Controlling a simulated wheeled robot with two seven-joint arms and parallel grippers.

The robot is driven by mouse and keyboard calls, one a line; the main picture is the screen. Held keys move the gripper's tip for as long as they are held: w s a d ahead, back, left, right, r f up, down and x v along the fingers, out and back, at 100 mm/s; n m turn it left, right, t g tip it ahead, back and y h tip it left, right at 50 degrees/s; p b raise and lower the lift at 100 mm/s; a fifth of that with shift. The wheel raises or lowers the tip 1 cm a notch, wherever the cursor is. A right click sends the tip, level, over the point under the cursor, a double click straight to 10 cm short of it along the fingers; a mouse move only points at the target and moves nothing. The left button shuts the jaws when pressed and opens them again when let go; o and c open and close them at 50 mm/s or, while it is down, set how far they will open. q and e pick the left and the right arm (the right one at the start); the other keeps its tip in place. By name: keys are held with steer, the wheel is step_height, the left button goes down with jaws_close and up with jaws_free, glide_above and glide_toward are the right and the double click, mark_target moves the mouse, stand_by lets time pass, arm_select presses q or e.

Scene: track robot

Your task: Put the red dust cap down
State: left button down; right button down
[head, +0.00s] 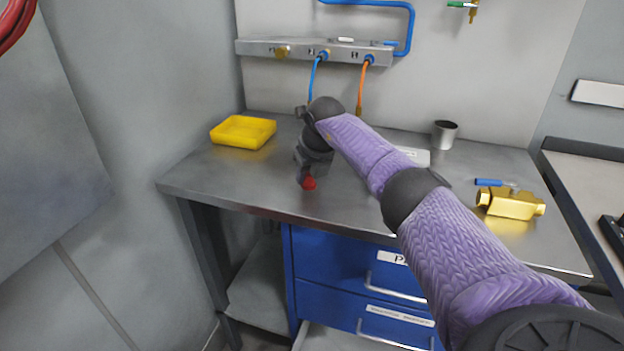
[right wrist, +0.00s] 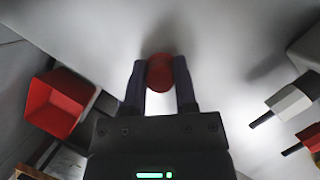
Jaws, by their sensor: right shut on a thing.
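The red dust cap (head: 309,184) shows at the tip of my right gripper (head: 306,178), low over the front left part of the grey metal bench top (head: 250,180). In the right wrist view the red cap (right wrist: 160,72) sits between the two dark fingers of my right gripper (right wrist: 160,82), which are shut on it. I cannot tell whether the cap touches the bench top. My left gripper is not in view.
A yellow tray (head: 243,132) stands at the back left of the bench. A metal cup (head: 444,134), a brass valve body (head: 510,204) and a blue item (head: 489,182) are at the right. Blue and orange hoses hang behind. The bench's front left is clear.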

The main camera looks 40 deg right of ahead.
steer(key=shift+f, duration=0.8)
steer(key=shift+r, duration=0.15)
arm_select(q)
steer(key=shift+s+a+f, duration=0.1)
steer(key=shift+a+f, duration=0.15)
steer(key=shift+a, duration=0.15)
arm_select(e)
steer(key=shift+c, duration=2)
jaws_free()
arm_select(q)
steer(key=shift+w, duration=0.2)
